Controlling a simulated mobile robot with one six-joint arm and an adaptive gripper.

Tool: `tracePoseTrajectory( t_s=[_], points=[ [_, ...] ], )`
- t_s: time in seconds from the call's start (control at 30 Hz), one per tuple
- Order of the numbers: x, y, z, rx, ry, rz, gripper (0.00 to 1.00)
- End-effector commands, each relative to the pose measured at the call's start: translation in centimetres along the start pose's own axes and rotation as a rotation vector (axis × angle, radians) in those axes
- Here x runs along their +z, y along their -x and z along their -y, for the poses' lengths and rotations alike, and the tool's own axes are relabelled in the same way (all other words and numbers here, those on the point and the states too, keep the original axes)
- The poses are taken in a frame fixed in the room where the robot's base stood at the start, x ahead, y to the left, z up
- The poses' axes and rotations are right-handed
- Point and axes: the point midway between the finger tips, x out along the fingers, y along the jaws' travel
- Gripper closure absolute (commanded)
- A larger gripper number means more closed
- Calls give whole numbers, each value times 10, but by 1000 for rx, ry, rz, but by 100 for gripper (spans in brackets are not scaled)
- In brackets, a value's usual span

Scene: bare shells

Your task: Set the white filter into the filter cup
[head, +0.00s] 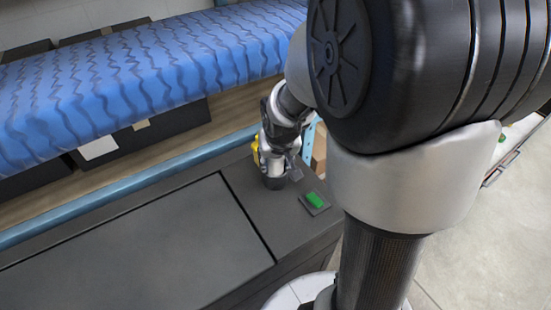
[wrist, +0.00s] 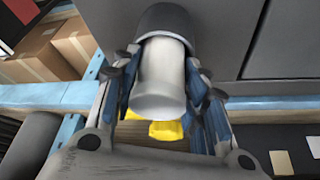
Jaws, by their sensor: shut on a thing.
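The white filter (wrist: 158,84) is a pale cylinder between the two blue-padded fingers of my gripper (wrist: 164,72). My gripper is shut on it. The dark filter cup (wrist: 166,17) is at the filter's far end in the wrist view. The cup's rim shows around that end, which looks partly inside; the exact depth is hidden. In the head view my gripper (head: 279,150) is above the cup (head: 275,183) at the dark bench's far right part, and the filter (head: 276,169) shows as a small pale patch between them, roughly upright.
A yellow object (head: 256,151) stands close beside my gripper; it also shows in the wrist view (wrist: 167,130). A green block (head: 315,200) on a dark pad lies right of the cup. The bench top (head: 140,250) at left is clear. Cardboard boxes (wrist: 45,55) are beyond the blue rail.

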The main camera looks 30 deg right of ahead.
Motion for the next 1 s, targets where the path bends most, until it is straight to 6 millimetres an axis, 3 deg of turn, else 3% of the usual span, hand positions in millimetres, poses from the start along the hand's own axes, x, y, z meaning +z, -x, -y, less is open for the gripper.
tracePoseTrajectory(
  t_s=[0.17,0.2,0.5,0.77,1.0],
  points=[
    [3,-2,0,1,0,9,84],
    [4,-2,0,1,0,9,58],
    [4,-2,0,1,0,10,38],
    [3,-2,0,0,0,7,36],
    [2,-1,0,0,0,6,20]
  ],
)
